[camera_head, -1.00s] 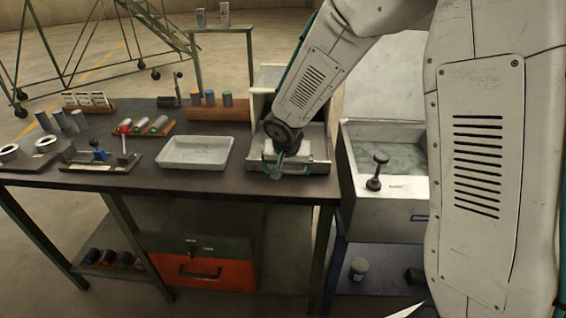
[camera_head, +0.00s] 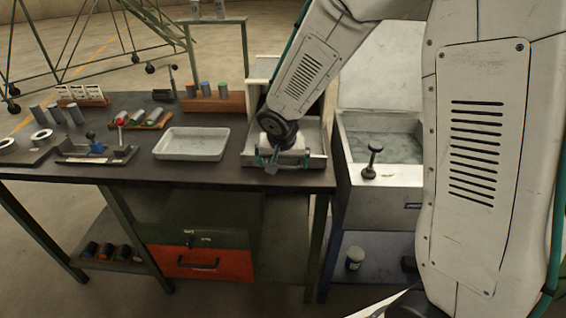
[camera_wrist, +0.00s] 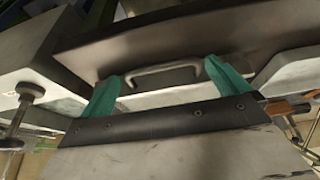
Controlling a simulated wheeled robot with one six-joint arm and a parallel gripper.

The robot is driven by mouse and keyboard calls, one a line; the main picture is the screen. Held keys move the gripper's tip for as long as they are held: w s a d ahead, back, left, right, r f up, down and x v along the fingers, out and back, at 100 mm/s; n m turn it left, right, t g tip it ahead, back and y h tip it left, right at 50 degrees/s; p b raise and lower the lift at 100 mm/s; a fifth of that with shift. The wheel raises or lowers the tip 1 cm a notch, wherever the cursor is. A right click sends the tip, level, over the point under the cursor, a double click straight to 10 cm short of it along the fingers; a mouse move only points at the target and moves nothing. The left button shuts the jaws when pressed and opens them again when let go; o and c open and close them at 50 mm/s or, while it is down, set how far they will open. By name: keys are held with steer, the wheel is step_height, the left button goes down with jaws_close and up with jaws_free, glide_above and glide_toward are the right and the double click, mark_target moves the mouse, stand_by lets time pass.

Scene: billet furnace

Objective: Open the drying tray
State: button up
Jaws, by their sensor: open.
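The drying tray (camera_head: 317,161) appears to be the shallow grey metal tray at the right end of the bench. In the wrist view my gripper (camera_wrist: 163,76) is open, with one green finger on each side of the handle. I cannot tell whether the fingers touch it.
A white empty tray (camera_head: 192,144) lies left of my gripper. A sink-like tank (camera_head: 395,178) with a knob (camera_head: 371,160) stands close on the right. An orange drawer (camera_head: 208,264) is under the bench. Racks of coloured cylinders (camera_head: 207,104) stand along the back.

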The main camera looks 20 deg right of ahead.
steer(key=v, duration=0.7)
stand_by(0.3)
steer(key=s+d+r+n+g, duration=0.1)
steer(key=s+d+r, duration=0.1)
steer(key=s, duration=0.7)
steer(key=s+d+r+n+y, duration=0.1)
steer(key=s+r, duration=0.4)
steer(key=s, duration=0.5)
steer(key=s+d+r+n+g, duration=0.1)
steer(key=s+d+r+n, duration=0.1)
steer(key=s, duration=0.8)
steer(key=shift+d+r+n+g+y, duration=0.3)
steer(key=shift+d+r+y, duration=0.15)
steer(key=shift+r, duration=0.8)
